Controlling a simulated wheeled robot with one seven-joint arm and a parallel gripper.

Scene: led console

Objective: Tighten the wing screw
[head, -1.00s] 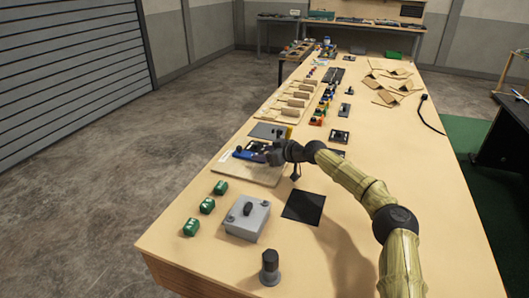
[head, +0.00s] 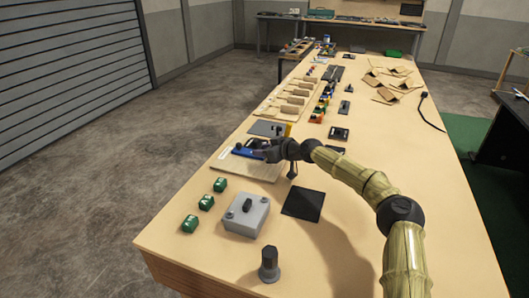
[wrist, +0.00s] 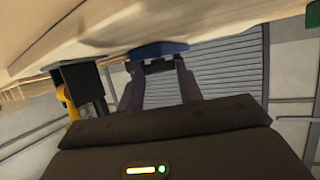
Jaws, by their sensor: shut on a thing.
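My gripper (head: 264,152) is over the pale board (head: 264,174) on the left side of the long table, beside a blue block (head: 247,153). In the wrist view its two fingers (wrist: 157,72) are shut on a small dark piece just in front of the blue block (wrist: 160,48). This dark piece appears to be the wing screw (wrist: 158,65). Its wings and thread cannot be made out, and in the head view my gripper hides it.
A grey box with a black knob (head: 246,215), green blocks (head: 205,202) and a dark post (head: 269,264) stand nearer. A black square (head: 303,204) lies right of the board. A yellow piece (wrist: 67,101) is left of my fingers. The table's right side is mostly clear.

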